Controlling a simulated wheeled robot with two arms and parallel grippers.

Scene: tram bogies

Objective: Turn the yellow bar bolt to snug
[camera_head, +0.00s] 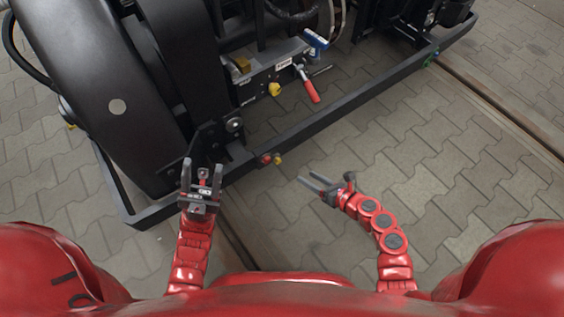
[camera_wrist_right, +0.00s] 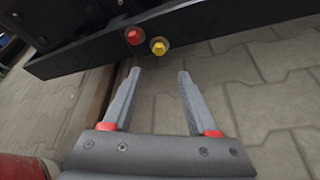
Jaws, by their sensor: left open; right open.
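The yellow bar bolt (camera_head: 278,159) sits on the low black bar (camera_head: 330,118) beside a red bolt (camera_head: 266,159). In the right wrist view the yellow bolt (camera_wrist_right: 159,46) has a hex head, just right of the red bolt (camera_wrist_right: 133,36). My right gripper (camera_head: 306,177) is open and empty, to the right of the yellow bolt and apart from it. In the wrist view its fingertips (camera_wrist_right: 160,72) spread below the bolt, which lies between their lines. My left gripper (camera_head: 202,165) is open and empty, left of the bolts by the bar.
Behind the bar stands the black bogie with a large wheel (camera_head: 95,80). A red-handled lever (camera_head: 308,86), another yellow knob (camera_head: 275,89) and a blue part (camera_head: 316,40) are on it. Paving (camera_head: 400,165) to the right of my right gripper is clear; a rail (camera_head: 510,120) runs beyond.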

